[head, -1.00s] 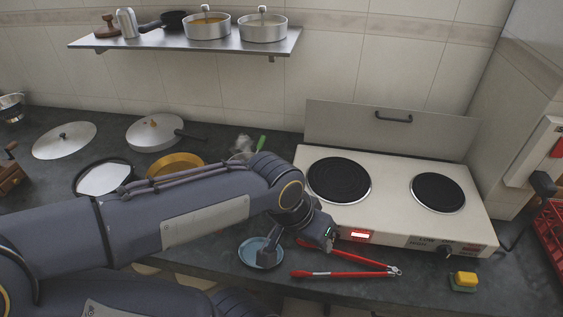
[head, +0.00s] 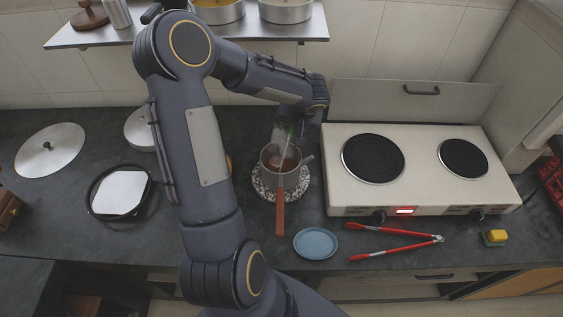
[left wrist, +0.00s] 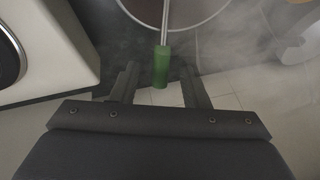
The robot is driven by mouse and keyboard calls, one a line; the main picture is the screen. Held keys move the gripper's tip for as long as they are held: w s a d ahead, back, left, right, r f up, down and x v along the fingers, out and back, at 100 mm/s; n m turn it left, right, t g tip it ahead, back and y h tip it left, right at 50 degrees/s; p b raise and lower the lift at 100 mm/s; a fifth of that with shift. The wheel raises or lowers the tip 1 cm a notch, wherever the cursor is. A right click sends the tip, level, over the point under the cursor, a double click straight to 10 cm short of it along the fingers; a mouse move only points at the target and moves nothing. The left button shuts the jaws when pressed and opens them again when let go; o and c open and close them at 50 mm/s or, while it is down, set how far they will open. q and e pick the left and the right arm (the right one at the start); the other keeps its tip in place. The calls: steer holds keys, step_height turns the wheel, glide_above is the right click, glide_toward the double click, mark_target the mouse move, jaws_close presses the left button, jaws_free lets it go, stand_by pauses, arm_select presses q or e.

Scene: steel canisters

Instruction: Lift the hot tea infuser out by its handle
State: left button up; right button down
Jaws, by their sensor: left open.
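The tea infuser's green handle (left wrist: 161,68) stands out of a steel saucepan (head: 268,163) with a reddish-brown handle; a bit of green also shows in the head view. The infuser's metal shaft (left wrist: 165,22) runs down into the pan, and its lower end is hidden. My left gripper (head: 288,124) is above the pan. In the left wrist view its open fingers lie on either side of the green handle, with gaps visible. My right gripper is out of view.
The pan stands on a speckled round mat (head: 262,188). A blue plate (head: 316,243), red tongs (head: 392,251) and a yellow-green sponge (head: 495,237) lie along the front. A two-plate hob (head: 420,198) with a lit red switch is at right. Haze shows in the wrist view.

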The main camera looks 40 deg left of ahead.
arm_select(q)
steer(key=x, duration=0.4)
steer(key=shift+f, duration=0.15)
jaws_close()
